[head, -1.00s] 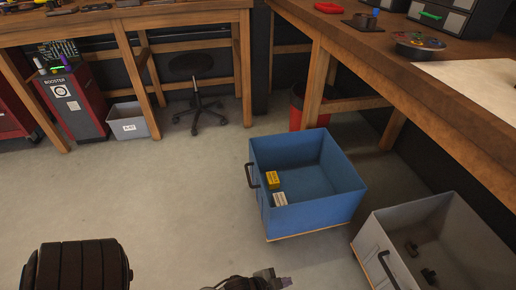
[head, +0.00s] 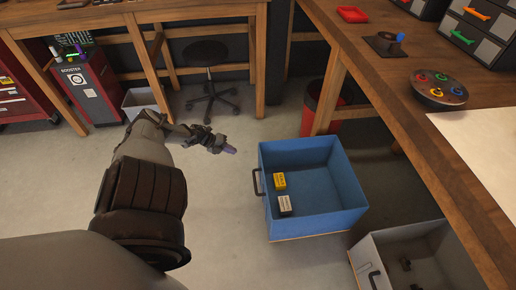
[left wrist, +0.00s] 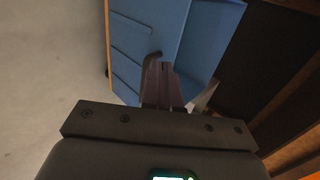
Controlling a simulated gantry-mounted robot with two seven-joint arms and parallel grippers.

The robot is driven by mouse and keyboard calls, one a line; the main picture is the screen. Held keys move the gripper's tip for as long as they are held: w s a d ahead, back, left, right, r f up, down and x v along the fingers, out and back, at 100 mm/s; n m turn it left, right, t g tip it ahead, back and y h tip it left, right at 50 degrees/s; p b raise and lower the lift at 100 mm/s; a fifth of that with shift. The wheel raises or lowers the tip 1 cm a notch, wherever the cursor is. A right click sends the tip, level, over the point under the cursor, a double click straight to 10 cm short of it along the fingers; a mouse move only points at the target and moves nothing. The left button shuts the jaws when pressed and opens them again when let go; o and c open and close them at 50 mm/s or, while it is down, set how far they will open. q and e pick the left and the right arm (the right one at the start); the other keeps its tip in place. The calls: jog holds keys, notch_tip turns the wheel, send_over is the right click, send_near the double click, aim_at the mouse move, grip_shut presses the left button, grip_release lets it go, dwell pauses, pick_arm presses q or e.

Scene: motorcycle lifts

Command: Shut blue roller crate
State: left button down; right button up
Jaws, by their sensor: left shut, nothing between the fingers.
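The blue roller crate (head: 322,225) stands on the floor beside the right workbench, open at the top and pulled out from under it. A yellow box (head: 279,181) and a white-labelled box (head: 284,205) lie inside. Its dark handle (head: 256,182) is on the left side wall. My left gripper (head: 230,149) is shut and empty, left of the crate's far left corner in the head view. My right gripper is out of view.
A grey crate (head: 360,262) stands open at the lower right. A red bin (head: 318,108) and a bench leg (head: 331,92) stand behind the blue crate. A stool (head: 208,75) is at the back. The floor left of the crate is clear.

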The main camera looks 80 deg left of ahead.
pick_arm(q)
jog(key=w+r+b+x, duration=0.2)
jog(key=b+x, duration=0.7)
jog(key=x, duration=0.3)
jog(key=shift+d, duration=0.2)
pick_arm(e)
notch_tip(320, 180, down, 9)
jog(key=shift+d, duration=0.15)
pick_arm(q)
jog(key=shift+w+a, duration=0.1)
jog(key=shift+w, duration=0.05)
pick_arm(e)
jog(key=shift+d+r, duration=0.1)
